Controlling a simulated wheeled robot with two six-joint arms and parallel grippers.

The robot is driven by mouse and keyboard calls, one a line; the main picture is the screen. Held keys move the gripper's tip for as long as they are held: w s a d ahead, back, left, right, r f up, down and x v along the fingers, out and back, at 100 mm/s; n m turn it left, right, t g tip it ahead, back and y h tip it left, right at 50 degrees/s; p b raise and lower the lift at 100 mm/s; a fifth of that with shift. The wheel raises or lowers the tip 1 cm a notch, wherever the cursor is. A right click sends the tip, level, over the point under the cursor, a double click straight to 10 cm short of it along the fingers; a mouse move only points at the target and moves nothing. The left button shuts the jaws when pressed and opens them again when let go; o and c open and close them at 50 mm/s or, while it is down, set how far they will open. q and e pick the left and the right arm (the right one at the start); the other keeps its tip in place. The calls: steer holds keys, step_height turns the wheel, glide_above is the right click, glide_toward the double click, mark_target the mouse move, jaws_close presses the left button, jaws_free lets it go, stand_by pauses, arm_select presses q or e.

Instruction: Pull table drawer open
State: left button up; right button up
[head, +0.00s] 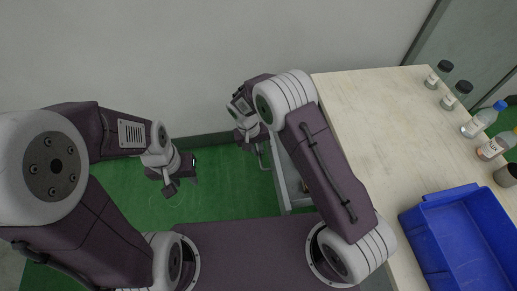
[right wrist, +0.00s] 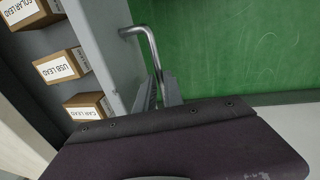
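The table drawer (head: 287,178) sticks out from the left side of the pale table (head: 385,125), partly hidden by my right arm. In the right wrist view the drawer's grey front (right wrist: 112,50) shows, with its bent metal handle (right wrist: 148,42). My right gripper (right wrist: 160,92) has its two fingers on either side of the handle bar, closed on it; it also shows in the head view (head: 252,138). My left gripper (head: 182,180) hangs over the green floor, apart from the drawer, its fingers spread and empty.
Several labelled cardboard boxes, one marked USB LEAD (right wrist: 62,66), sit inside the drawer. A blue bin (head: 435,215) and several bottles (head: 478,122) stand on the tabletop. Green floor (head: 225,185) lies clear left of the drawer, below a pale wall.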

steer(key=o, duration=0.3)
step_height(320, 180, up, 9)
steer(key=a+p, duration=0.1)
steer(key=shift+a, duration=0.35)
